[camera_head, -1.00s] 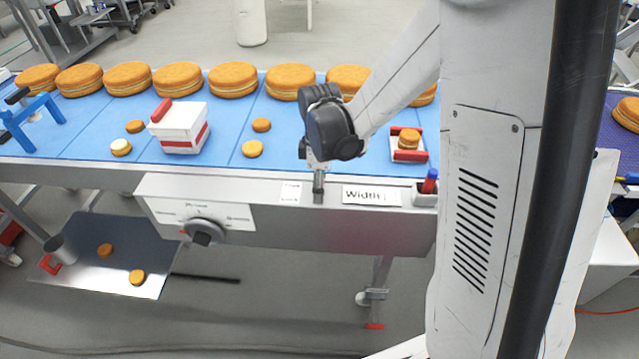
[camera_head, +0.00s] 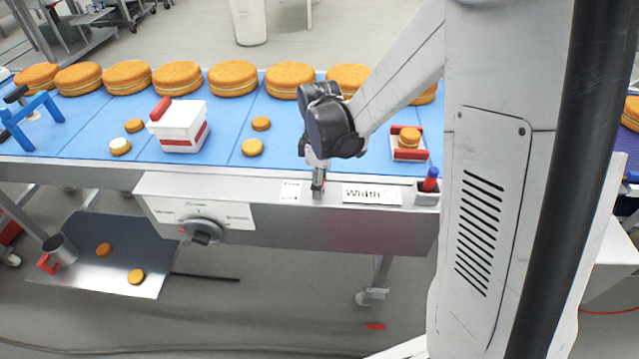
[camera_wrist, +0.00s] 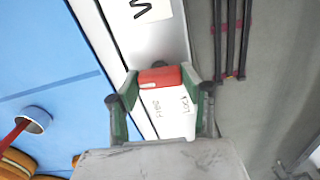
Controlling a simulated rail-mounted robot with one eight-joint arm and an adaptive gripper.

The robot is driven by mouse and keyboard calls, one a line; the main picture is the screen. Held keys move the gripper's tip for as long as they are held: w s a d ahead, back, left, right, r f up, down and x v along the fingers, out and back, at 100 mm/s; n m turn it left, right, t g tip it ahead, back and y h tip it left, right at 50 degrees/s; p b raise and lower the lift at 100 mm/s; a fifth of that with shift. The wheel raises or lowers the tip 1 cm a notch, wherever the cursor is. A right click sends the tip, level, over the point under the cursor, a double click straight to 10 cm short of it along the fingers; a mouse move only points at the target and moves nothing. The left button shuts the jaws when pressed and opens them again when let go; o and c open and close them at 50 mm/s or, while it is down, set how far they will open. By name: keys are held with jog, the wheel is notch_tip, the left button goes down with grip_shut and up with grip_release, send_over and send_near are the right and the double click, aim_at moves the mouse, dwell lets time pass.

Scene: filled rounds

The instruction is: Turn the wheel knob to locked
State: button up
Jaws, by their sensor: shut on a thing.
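My gripper (camera_head: 318,190) is at the front rail of the conveyor, between a small white label and the "Width" label. In the wrist view its green-padded fingers (camera_wrist: 160,82) are shut on a red piece, which I take to be the wheel knob (camera_wrist: 158,76). The knob has a small pale mark on its edge. A white plate (camera_wrist: 172,112) with handwriting-like text, one word looking like "LOCK", lies beside it between the fingers. In the head view the gripper hides the knob, and I cannot tell which setting it points to.
A black dial (camera_head: 205,232) sits on a white panel on the conveyor front, left of my gripper. The blue belt (camera_head: 225,130) carries large filled rounds, small rounds and a white-and-red box (camera_head: 180,130). A cup with a red-and-blue item (camera_head: 428,188) stands right of the "Width" label (camera_head: 372,194).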

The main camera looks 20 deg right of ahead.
jog(key=m+b, duration=0.2)
jog(key=m, duration=0.2)
jog(key=shift+f, duration=0.15)
jog(key=m+b, duration=0.2)
jog(key=m, duration=0.2)
jog(key=shift+m, duration=0.4)
jog(key=m+b, duration=0.2)
jog(key=m, duration=0.2)
jog(key=shift+m+b, duration=0.4)
jog(key=shift+m, duration=1.6)
jog(key=o, duration=1.1)
jog(key=shift+o, duration=0.2)
jog(key=shift+r, duration=0.2)
notch_tip(320, 180, up, 12)
